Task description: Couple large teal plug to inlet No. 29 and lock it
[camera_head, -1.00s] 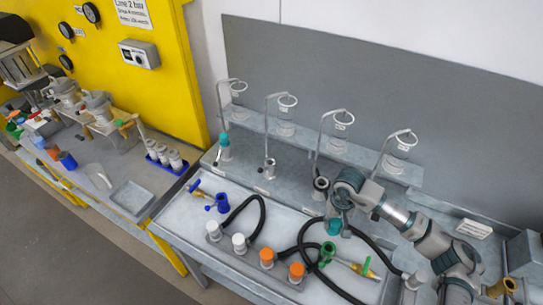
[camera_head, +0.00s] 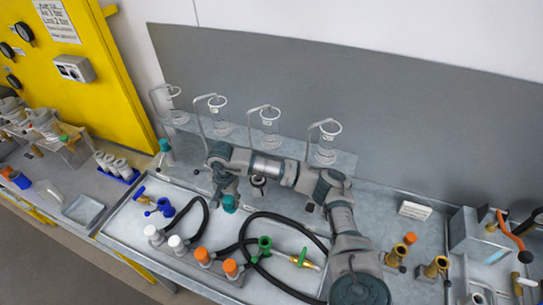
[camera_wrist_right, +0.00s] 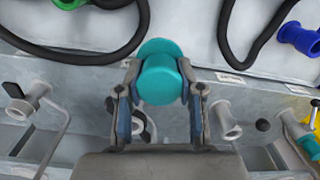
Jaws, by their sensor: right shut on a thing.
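The large teal plug (camera_head: 230,203) is held in my right gripper (camera_head: 226,188), above the back part of the grey tray. The right wrist view shows the teal plug (camera_wrist_right: 160,78) between both fingers of the right gripper (camera_wrist_right: 160,88). A row of grey inlets runs along the back of the bench; one inlet (camera_head: 258,184) shows below my forearm, apart from the plug. Another inlet (camera_wrist_right: 228,118) stands right of the fingers in the wrist view. The number labels are too small to read, so I cannot tell which is No. 29. My left gripper is out of view.
A teal fitting (camera_head: 164,147) sits at the leftmost inlet. Glass vessels (camera_head: 270,125) stand behind the inlets. Black hoses, white caps (camera_head: 152,232), orange caps (camera_head: 202,255), a blue valve (camera_head: 160,207) and a green fitting (camera_head: 265,243) occupy the tray. Brass fittings (camera_head: 398,255) stand right.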

